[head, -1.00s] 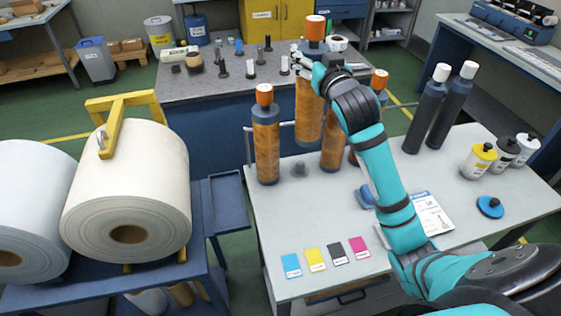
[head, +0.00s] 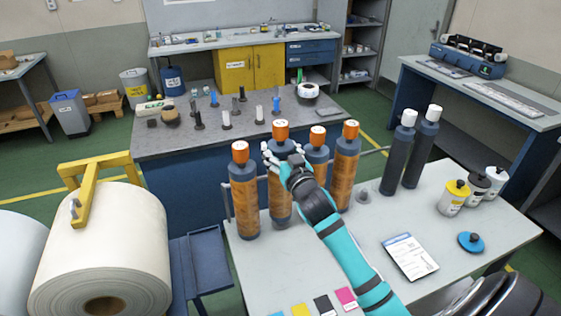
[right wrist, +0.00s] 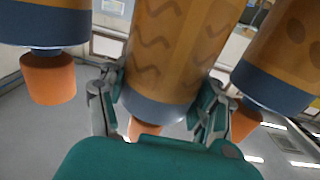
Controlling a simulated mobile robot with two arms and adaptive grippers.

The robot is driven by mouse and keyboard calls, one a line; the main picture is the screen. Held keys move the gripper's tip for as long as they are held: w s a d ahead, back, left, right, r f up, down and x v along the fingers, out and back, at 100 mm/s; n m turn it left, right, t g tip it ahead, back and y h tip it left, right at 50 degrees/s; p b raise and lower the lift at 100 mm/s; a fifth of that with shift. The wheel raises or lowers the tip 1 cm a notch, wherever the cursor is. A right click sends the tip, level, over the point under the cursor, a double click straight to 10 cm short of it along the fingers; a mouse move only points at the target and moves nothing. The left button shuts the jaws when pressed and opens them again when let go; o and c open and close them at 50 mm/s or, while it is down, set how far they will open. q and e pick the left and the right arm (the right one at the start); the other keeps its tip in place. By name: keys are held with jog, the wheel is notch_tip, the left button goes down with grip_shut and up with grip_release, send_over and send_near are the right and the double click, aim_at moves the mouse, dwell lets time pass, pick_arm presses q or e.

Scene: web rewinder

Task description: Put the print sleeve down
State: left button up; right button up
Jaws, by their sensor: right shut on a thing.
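The print sleeve (head: 281,195) is an orange-brown patterned cylinder with a dark blue band and an orange cap. It is upright, second from left in a row of similar sleeves on the grey table (head: 290,268). My right gripper (head: 283,156) is shut on it near the top, below the cap. In the right wrist view the fingers (right wrist: 158,98) flank the sleeve (right wrist: 170,50), just beside its blue band. I cannot tell whether its base touches the table. My left gripper is not in view.
Close neighbours are the left sleeve (head: 244,200) and two sleeves on the right, the outer one (head: 345,170) clearer. A grey peg (head: 362,196) is right of them.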

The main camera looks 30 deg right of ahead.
notch_tip(320, 180, down, 4)
jog(key=shift+r, duration=0.15)
jog(key=o, duration=1.3)
jog(key=shift+s, duration=0.1)
jog(key=shift+o, duration=0.2)
